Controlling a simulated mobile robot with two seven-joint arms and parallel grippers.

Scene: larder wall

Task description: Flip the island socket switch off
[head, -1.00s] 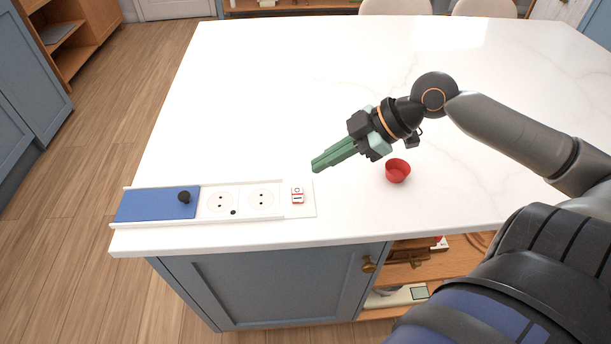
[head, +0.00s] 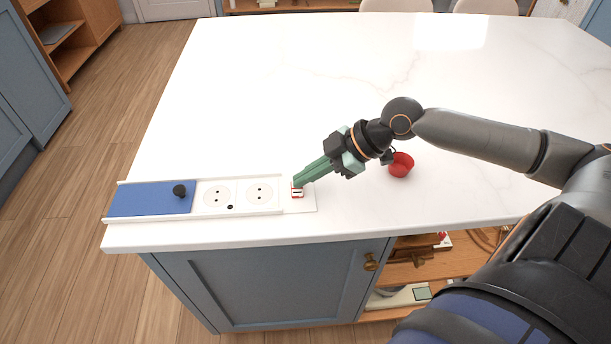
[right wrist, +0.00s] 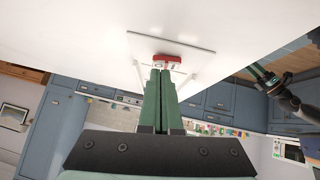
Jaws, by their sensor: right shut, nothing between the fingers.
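The island socket switch (head: 297,194) is a small red and white rocker on a white plate at the right end of the socket strip. It also shows in the right wrist view (right wrist: 167,59), just past my fingertips. My right gripper (head: 297,183) is shut and empty. Its green fingertips are at the switch and cover its far part in the head view; I cannot tell if they touch it. The fingers also fill the middle of the right wrist view (right wrist: 161,75). My left gripper is not in the head view.
Two round sockets (head: 217,196) and a blue sliding cover (head: 150,198) with a black knob (head: 180,190) lie left of the switch. A red cup (head: 401,165) stands on the white island top (head: 300,90) beside my right wrist. The far top is clear.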

